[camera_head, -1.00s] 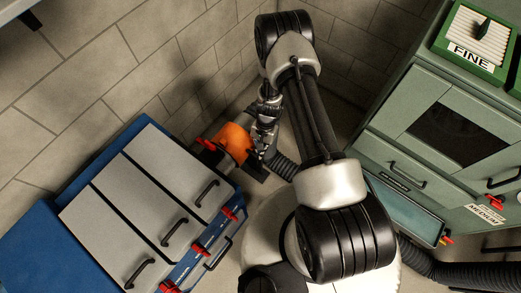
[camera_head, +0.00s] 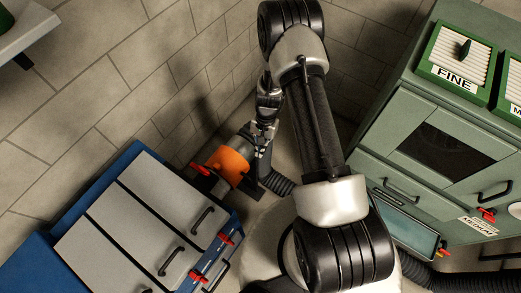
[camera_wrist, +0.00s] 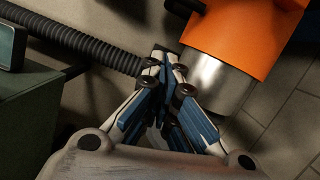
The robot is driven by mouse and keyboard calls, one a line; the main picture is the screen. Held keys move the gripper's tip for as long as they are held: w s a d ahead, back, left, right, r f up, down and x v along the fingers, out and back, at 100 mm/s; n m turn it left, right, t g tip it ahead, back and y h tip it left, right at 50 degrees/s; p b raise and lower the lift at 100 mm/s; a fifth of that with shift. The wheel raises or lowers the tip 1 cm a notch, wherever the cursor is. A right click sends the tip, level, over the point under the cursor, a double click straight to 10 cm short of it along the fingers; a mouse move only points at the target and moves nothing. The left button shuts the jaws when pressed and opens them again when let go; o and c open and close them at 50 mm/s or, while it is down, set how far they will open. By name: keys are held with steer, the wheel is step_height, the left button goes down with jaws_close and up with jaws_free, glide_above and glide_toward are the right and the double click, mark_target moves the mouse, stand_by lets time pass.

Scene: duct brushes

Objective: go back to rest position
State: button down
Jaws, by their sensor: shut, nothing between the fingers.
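My gripper (camera_wrist: 165,62) is shut with nothing between its fingers in the wrist view. In that view its tips lie in front of a ribbed black hose and left of the metal collar of an orange duct unit (camera_wrist: 240,35). I cannot tell whether they touch. In the head view my gripper (camera_head: 262,140) hangs below my bent arm, near the orange duct unit (camera_head: 228,164), with its fingers small and partly unclear.
A blue cabinet with grey panels and red latches (camera_head: 140,215) stands at the left. A green cabinet (camera_head: 440,130) with a FINE filter box (camera_head: 460,55) stands at the right. A ribbed black hose (camera_wrist: 90,42) runs beside the gripper. Block walls close the corner behind.

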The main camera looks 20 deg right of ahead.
stand_by(0.4)
step_height(320, 180, up, 32)
steer(key=a+n+t, duration=0.2)
steer(key=n+t, duration=0.1)
steer(key=n, duration=0.1)
steer(key=s+r+n+t+h, duration=0.1)
steer(key=s+r+n, duration=0.1)
steer(key=s+r, duration=0.5)
steer(key=s+r+n+t+h, duration=0.1)
steer(key=s+r+n+t, duration=0.1)
steer(key=s+r, duration=0.5)
steer(key=s, duration=0.5)
steer(key=shift+s+n+t, duration=0.15)
steer(key=shift+n+t, duration=0.15)
steer(key=c, duration=2.3)
jaws_free()
